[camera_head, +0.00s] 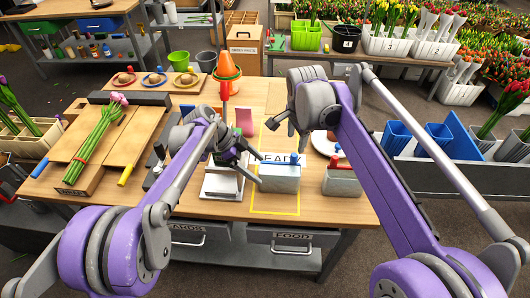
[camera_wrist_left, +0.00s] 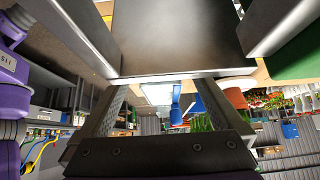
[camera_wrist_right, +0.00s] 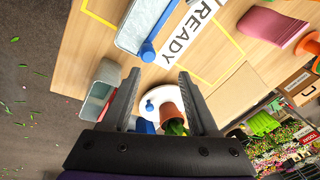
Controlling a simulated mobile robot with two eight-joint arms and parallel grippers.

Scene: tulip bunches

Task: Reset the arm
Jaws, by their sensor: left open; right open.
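My left gripper (camera_head: 240,163) is open and empty above the workbench, near a white stand (camera_head: 222,183). Its open fingers also show in the left wrist view (camera_wrist_left: 160,100), below a large dark flat surface seen close up. My right gripper (camera_head: 278,125) is open and empty, raised above the yellow-outlined READY area. In the right wrist view its spread fingers (camera_wrist_right: 161,88) have nothing between them; a white plate (camera_wrist_right: 160,103) with a small terracotta pot (camera_wrist_right: 170,112) shows beyond, lower down. Both arms reach in over the table.
A grey box (camera_head: 280,178) with a blue top piece stands in the READY outline. Another grey box (camera_head: 342,181) with a red piece stands to its right. A tulip bunch (camera_head: 97,135) lies on a wooden board at left.

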